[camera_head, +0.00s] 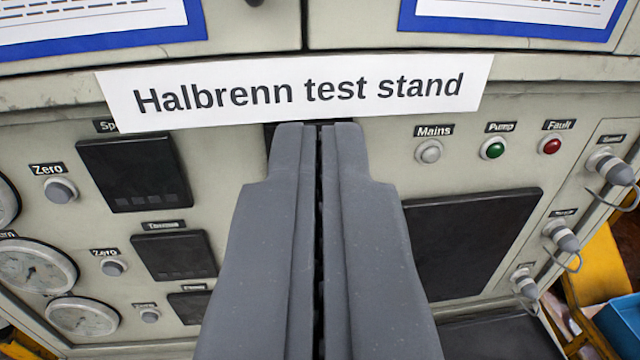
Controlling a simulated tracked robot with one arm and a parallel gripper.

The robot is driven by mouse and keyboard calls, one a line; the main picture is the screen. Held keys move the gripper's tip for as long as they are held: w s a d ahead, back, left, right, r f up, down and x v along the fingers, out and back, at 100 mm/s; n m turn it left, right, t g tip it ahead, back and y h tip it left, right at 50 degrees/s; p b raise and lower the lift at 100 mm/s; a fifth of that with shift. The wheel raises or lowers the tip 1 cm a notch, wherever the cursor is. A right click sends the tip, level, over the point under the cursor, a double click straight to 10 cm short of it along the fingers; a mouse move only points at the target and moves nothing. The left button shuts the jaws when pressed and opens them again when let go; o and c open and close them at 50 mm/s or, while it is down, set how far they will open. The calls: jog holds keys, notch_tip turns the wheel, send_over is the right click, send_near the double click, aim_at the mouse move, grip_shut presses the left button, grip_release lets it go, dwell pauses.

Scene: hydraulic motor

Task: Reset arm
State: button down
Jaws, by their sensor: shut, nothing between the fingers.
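My gripper (320,128) shows in the head camera view, pointing away from me at the front of a test stand panel (235,190). Its two grey fingers are together with only a thin dark seam between them, and they hold nothing. The fingers hide the middle of the panel.
Left are dark displays (133,172), grey Zero knobs (60,190) and round gauges (35,267). Right are a Mains lamp (428,151), green Pump lamp (493,147), red Fault lamp (550,145), dark screen (468,240) and cabled connectors (562,236). A blue bin (620,322) is lower right.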

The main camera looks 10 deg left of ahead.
jog(key=s+a+f+m+g+h+b, duration=0.1)
jog(key=s+a+f+h+b, duration=0.1)
jog(key=s+a, duration=0.6)
jog(key=s+a+f+m+g+h+b, duration=0.1)
jog(key=s+a+f+b, duration=0.4)
jog(key=s+a, duration=0.3)
jog(key=s, duration=0.4)
jog(key=shift+f+h, duration=0.4)
